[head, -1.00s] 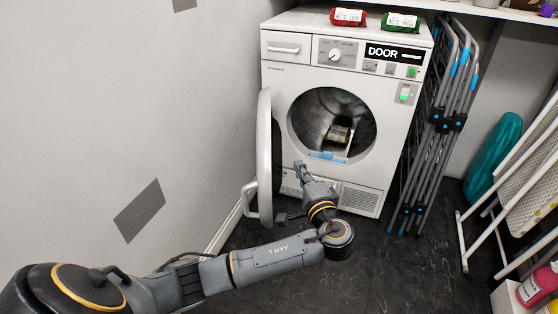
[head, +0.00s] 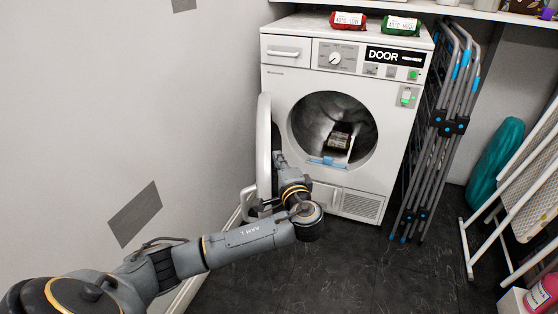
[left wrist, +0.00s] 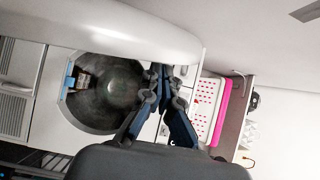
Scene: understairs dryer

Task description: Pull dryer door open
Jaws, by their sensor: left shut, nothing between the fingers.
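The white dryer (head: 290,85) stands at the back with its round opening (head: 305,120) uncovered. Its round door (head: 264,140) stands swung out at the left of the opening, seen nearly edge-on. The door's pale underside curve (left wrist: 90,35) fills the upper left of the left wrist view. My left gripper (head: 278,158) is at the door's inner side, between door and opening, and holds nothing. In the left wrist view its fingers (left wrist: 160,70) are together near the door's edge; I cannot tell whether they touch it. My right gripper is not in view.
A wall (head: 150,100) runs close on the left of the door. A folded drying rack (head: 450,125) leans right of the dryer, beside a teal object (head: 495,160) and an ironing board (head: 525,200). Red (head: 349,20) and green (head: 401,25) packs lie on top. The front floor is clear.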

